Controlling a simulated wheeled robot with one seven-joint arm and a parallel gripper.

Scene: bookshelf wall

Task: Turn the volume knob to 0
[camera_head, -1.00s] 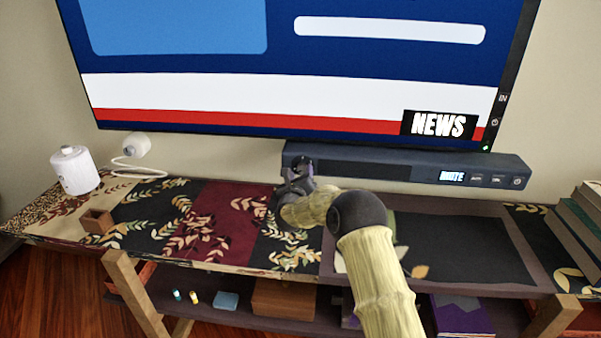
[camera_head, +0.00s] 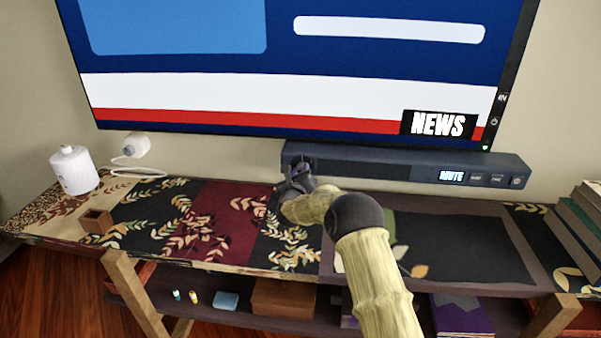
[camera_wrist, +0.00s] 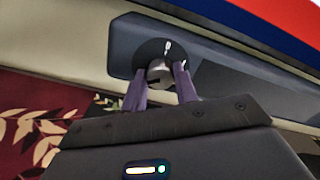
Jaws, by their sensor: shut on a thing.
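The dark soundbar (camera_head: 370,163) sits under the TV at the back of the console. Its small lit display (camera_head: 452,176) appears to read MUTE. In the wrist view, the silver volume knob (camera_wrist: 159,72) sits on a black round dial (camera_wrist: 152,52) with a white mark at its top, near the soundbar's left end. My gripper (camera_wrist: 160,82) is shut on the knob, with one purple-grey finger on each side. In the head view, my gripper (camera_head: 301,170) is at the soundbar's left end and hides the knob.
The TV (camera_head: 290,70) hangs just above the soundbar. A white cylindrical device (camera_head: 74,170), a white camera-like device (camera_head: 136,146) and a small brown box (camera_head: 96,221) are on the left of the console. Books (camera_head: 580,215) stand at the right. The patterned top (camera_head: 215,225) left of my arm is clear.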

